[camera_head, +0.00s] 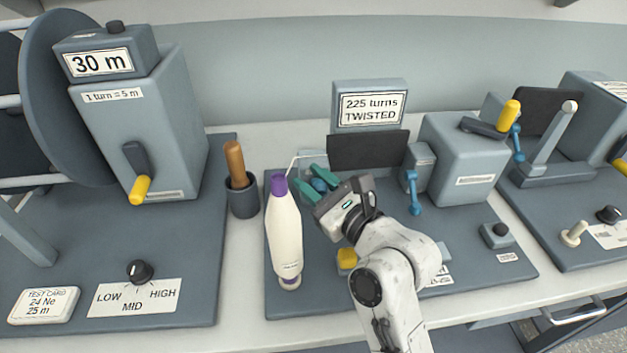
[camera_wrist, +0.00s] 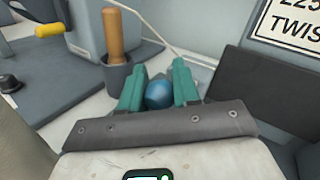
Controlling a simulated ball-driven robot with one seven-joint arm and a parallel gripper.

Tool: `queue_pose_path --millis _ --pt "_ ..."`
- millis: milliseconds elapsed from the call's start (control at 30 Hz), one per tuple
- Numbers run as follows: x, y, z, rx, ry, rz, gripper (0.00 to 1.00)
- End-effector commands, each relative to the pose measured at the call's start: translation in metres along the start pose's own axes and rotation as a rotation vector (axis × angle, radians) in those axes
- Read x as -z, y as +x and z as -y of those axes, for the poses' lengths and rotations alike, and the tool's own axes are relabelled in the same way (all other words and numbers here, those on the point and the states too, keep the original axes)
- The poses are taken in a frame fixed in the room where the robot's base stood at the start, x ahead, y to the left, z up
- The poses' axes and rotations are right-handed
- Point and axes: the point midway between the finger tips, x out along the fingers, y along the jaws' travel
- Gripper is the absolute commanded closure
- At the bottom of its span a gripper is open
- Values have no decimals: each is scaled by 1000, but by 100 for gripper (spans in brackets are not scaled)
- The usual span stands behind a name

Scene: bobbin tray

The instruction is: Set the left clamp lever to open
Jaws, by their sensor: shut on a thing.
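The left clamp lever shows as a blue rounded knob (camera_head: 320,184) on the middle station, partly hidden by my gripper. My gripper (camera_head: 309,178) has teal fingers, one on each side of the knob, and is shut on it. In the wrist view, the blue knob (camera_wrist: 158,95) sits between the two fingers of my gripper (camera_wrist: 157,82). The lever's arm and most of the left clamp (camera_head: 312,158) are hidden, so I cannot tell the lever's setting. The right clamp lever (camera_head: 412,192) is blue and hangs down from its grey clamp block.
A cup (camera_head: 243,197) holds a wooden-handled tool (camera_head: 235,160). A dark plate (camera_head: 366,150) and a sign reading 225 turns TWISTED (camera_head: 371,108) stand behind. A yellow part (camera_head: 346,259) is beside my arm.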

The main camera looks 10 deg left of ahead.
Motion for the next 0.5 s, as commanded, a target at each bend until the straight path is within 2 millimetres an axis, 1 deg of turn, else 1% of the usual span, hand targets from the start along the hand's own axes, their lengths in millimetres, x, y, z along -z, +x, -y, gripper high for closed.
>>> queue_pose_path --millis 267,400,500 --pt "1 0 0 0 -1 2 100" --pt "7 -2 -3 9 -23 41 100" --pt "7 -3 -4 20 -49 80 100"
